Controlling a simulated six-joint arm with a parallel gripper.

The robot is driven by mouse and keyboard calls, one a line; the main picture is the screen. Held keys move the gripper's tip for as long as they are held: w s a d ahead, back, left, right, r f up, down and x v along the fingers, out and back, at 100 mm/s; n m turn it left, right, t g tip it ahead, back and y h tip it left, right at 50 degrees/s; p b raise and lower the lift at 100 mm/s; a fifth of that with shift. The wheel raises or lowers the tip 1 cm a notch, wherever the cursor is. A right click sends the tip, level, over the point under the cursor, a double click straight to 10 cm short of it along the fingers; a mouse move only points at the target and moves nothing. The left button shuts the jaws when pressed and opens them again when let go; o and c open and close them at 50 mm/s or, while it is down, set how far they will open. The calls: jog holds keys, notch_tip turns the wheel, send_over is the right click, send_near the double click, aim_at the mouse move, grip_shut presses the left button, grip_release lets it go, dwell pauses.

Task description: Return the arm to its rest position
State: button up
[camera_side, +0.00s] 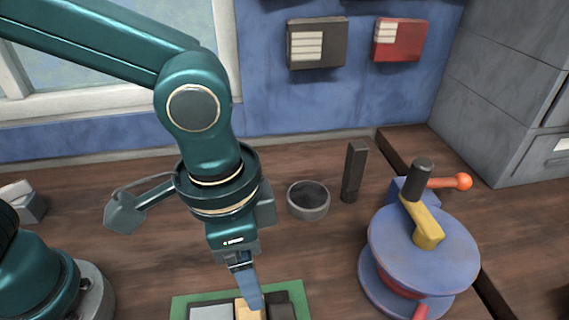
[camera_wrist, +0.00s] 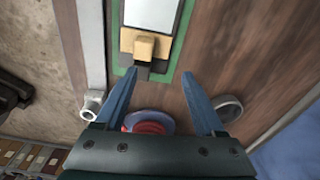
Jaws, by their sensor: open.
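My gripper (camera_side: 250,291) is at the lower middle of the side view, pointing down over a green-edged tray (camera_side: 180,304). In the wrist view my gripper (camera_wrist: 160,98) shows two blue fingers spread apart with nothing between them. Just beyond the fingertips is a wooden block (camera_wrist: 145,46) with a raised square part, on the green-edged tray (camera_wrist: 179,48). The side view shows a wooden block (camera_side: 241,309) partly hidden behind a finger. I cannot tell whether the fingers touch it there.
A blue round machine (camera_side: 440,262) with an orange-knobbed lever (camera_side: 462,181) stands at right. A grey bowl (camera_side: 308,211) and an upright dark post (camera_side: 354,173) stand behind. Grey cabinets (camera_side: 510,90) are at far right. Wooden bench shows between the bowl and the tray.

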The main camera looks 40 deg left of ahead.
jog(key=w+a+r+n+t, duration=0.2)
jog(key=w+a+r, duration=0.1)
jog(key=a+r, duration=0.15)
jog(key=s+a+r+n+t, duration=0.1)
jog(key=s+a+n+t, duration=0.2)
jog(key=a, duration=1)
jog(key=s+n, duration=0.2)
jog(key=shift+s+r+n+y, duration=0.2)
jog(key=shift+s+n+y, duration=0.1)
jog(key=shift+n, duration=0.1)
